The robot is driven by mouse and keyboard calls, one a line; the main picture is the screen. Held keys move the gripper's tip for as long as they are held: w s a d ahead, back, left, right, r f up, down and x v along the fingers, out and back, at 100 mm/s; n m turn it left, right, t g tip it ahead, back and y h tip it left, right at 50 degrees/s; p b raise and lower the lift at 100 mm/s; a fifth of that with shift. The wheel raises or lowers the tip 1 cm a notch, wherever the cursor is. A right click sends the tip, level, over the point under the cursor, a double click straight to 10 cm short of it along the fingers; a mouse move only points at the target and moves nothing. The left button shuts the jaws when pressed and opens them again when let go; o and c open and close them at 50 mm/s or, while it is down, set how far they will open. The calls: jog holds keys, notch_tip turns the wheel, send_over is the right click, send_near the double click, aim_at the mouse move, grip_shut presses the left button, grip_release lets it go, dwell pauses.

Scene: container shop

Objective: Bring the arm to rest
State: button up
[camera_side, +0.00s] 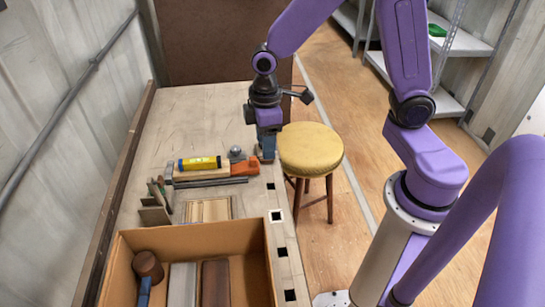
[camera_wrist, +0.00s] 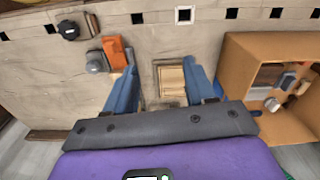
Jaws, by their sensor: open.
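My purple arm reaches in from the right in the side view. My gripper (camera_side: 266,154) hangs pointing down over the right edge of the workbench (camera_side: 185,115), near the orange end of a tool. In the wrist view my gripper (camera_wrist: 160,60) shows two blue fingers spread well apart. A small wooden panel (camera_wrist: 171,81) appears between them, below the fingers. Nothing is held. The orange piece (camera_wrist: 115,52) and a grey rounded thing (camera_wrist: 96,62) lie by the left finger in that view. I cannot tell the exact height above the bench.
A cardboard box (camera_side: 255,236) holding several tools stands at the bench's near end. A yellow tube (camera_side: 199,162) lies on a long tool with an orange end (camera_side: 245,168). A yellow-topped stool (camera_side: 310,148) stands right of the bench. The bench's far part is clear.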

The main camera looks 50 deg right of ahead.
jog(key=s+d+r+n, duration=0.1)
jog(key=s+r, duration=0.2)
jog(key=s, duration=0.6)
jog(key=s+d+r+n, duration=0.1)
jog(key=s+r, duration=0.3)
jog(key=s, duration=0.6)
jog(key=shift+d, duration=0.1)
dwell(0.5)
